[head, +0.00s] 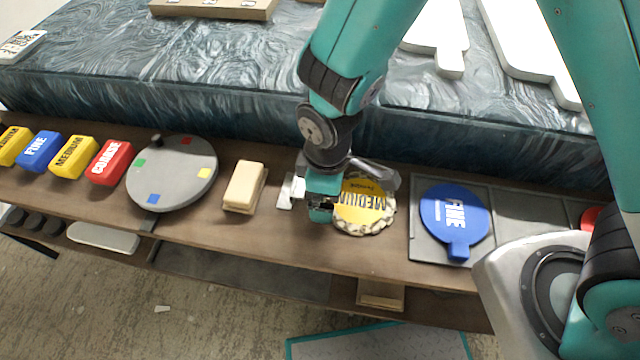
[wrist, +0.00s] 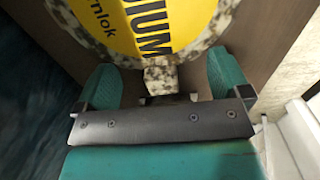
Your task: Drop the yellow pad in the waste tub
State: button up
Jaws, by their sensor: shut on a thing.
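The yellow pad (head: 366,208) is round, marked MEDIUM, with a ragged, speckled rim. My gripper (head: 324,203) is at its left side in the head view, over the wooden bench. I cannot tell whether the pad touches the bench. I cannot make out a waste tub in either view.
A blue FINE pad (head: 454,212) lies on a grey panel to the right. A grey turntable (head: 172,175), labelled blocks (head: 73,157) and a cream block (head: 243,186) stand left on the bench (head: 275,235). A teal-edged panel (head: 380,345) is low in front.

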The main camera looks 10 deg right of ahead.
jog(key=shift+s+d, duration=0.2)
jog(key=shift+d, duration=0.35)
jog(key=o, duration=0.5)
notch_tip(320, 180, up, 17)
jog(key=p, duration=0.3)
jog(key=shift+r+p, duration=0.2)
jog(key=shift+p, duration=0.1)
